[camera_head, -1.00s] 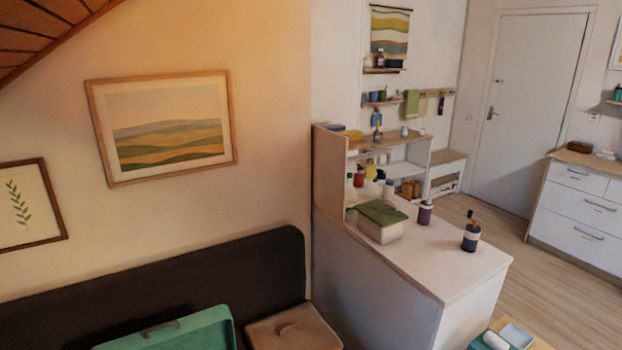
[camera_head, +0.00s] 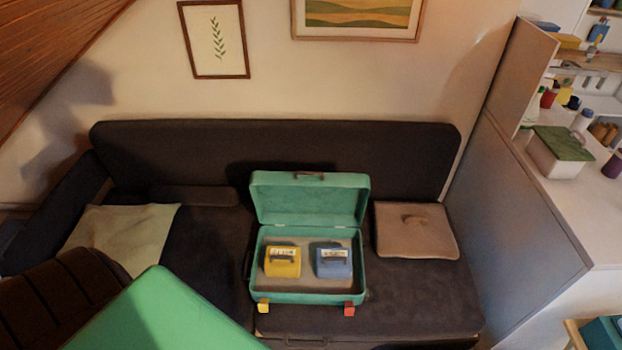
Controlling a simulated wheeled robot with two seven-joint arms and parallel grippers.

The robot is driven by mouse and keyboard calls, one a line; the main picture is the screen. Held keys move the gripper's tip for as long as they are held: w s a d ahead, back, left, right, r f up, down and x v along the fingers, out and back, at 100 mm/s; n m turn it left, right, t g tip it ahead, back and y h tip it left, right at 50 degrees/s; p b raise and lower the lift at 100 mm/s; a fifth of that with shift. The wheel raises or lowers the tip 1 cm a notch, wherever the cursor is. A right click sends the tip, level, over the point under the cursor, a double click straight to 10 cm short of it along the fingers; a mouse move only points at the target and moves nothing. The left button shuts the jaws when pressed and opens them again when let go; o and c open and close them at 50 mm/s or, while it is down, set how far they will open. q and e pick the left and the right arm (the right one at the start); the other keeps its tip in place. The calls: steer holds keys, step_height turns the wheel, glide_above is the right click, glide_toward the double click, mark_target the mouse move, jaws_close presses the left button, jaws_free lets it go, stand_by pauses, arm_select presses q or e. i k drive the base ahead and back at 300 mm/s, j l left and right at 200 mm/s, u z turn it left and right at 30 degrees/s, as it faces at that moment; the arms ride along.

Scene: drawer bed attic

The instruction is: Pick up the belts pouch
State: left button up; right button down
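An open green suitcase (camera_head: 262,290) sits on the dark sofa with its lid raised toward the backrest. Inside it, a yellow pouch (camera_head: 282,267) lies on the left and a blue pouch (camera_head: 333,267) on the right. Each has a dark handle and a pale label too small to read. A flat tan pouch-like item (camera_head: 416,240) with a handle lies on the seat to the right of the suitcase. I cannot tell from any marking which one is the belts pouch. Neither of my grippers is in view.
A large green panel (camera_head: 160,318) fills the near lower left, with a dark brown ribbed item (camera_head: 60,300) behind it. A pale cushion (camera_head: 122,238) lies on the left seat. A grey partition (camera_head: 515,215) and white counter (camera_head: 570,210) bound the right side.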

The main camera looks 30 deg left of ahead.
mark_target(281, 262)
steer(key=u, duration=1.05)
steer(key=k, duration=0.05)
